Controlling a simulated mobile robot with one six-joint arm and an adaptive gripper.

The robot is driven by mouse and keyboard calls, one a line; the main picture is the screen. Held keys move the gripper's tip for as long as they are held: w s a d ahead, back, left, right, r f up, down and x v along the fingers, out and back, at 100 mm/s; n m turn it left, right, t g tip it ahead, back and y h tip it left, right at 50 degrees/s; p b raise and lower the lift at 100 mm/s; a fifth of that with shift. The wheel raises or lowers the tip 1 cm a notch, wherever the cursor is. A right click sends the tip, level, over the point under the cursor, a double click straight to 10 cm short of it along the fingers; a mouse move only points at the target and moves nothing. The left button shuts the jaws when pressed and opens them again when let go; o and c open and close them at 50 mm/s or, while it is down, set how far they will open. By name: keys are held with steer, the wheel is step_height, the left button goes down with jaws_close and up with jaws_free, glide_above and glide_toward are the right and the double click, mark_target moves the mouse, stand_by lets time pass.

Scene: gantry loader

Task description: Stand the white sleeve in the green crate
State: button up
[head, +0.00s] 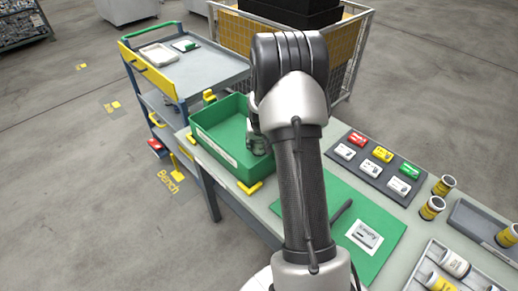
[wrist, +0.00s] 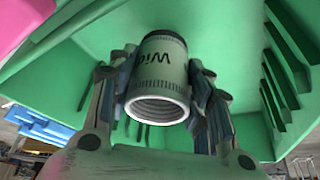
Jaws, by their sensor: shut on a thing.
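The green crate (head: 222,125) stands at the left end of the bench in the head view, and its ribbed green walls (wrist: 288,60) fill much of the wrist view. My gripper (wrist: 157,82) is shut on the white sleeve (wrist: 160,72), with one finger on each side of it. The sleeve is a short hollow cylinder with dark lettering, a dark band at its far end and a ridged open end facing the wrist camera. In the head view my arm hides the sleeve and the gripper reaches into the crate's right part. Whether the sleeve touches the crate floor cannot be told.
A dark mat (head: 375,165) with red, yellow, green and white pieces lies right of my arm. A blue-grey cart (head: 185,75) stands behind the crate.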

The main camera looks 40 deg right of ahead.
steer(key=shift+w+f, duration=0.1)
steer(key=shift+f, duration=1.1)
steer(key=shift+f+b, duration=0.2)
steer(key=shift+b, duration=0.2)
steer(key=o, duration=1.4)
